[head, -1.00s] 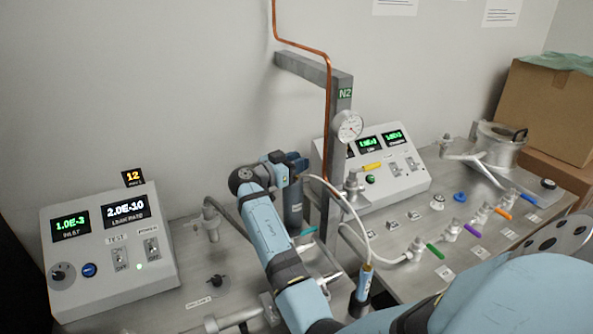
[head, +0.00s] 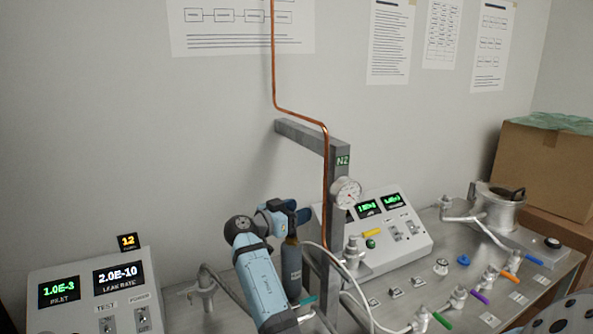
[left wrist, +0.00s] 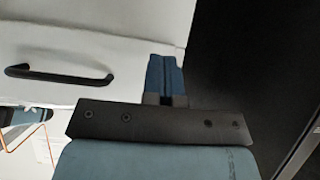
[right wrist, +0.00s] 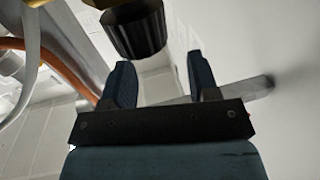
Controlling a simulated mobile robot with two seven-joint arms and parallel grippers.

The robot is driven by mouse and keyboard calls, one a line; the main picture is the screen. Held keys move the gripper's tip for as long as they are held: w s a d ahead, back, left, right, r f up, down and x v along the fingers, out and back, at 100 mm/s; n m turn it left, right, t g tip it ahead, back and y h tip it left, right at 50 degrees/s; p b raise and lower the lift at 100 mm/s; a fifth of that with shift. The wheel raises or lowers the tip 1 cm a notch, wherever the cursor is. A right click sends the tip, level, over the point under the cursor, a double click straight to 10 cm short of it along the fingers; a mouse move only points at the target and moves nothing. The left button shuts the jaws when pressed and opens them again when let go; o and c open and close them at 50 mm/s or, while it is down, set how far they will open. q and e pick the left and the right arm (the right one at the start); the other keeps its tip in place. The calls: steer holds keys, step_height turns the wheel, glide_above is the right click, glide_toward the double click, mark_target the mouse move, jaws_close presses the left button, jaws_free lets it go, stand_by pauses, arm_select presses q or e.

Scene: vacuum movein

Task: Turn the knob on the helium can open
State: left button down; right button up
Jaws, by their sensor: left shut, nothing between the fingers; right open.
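The helium can is the slim dark grey cylinder (head: 292,270) standing beside the grey post in the head view. Its top is hidden behind my right gripper (head: 297,215), which is at the height of the can's top. In the right wrist view the black ribbed knob (right wrist: 137,32) and a bit of brass valve (right wrist: 103,3) show just past my right gripper (right wrist: 162,76). Its two blue fingers are apart and nothing is between them. My left gripper (left wrist: 165,77) is shut and empty, away from the bench, before a white surface with a black handle (left wrist: 60,74).
The grey post (head: 338,200) with the copper pipe (head: 300,112) and pressure gauge (head: 345,193) stands close right of my right gripper. A white hose (head: 345,275) runs beside it. Control boxes (head: 95,290) (head: 385,235) stand on both sides. The wall is behind.

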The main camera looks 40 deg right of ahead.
step_height(320, 180, up, 15)
steer(key=b, duration=0.1)
stand_by(0.3)
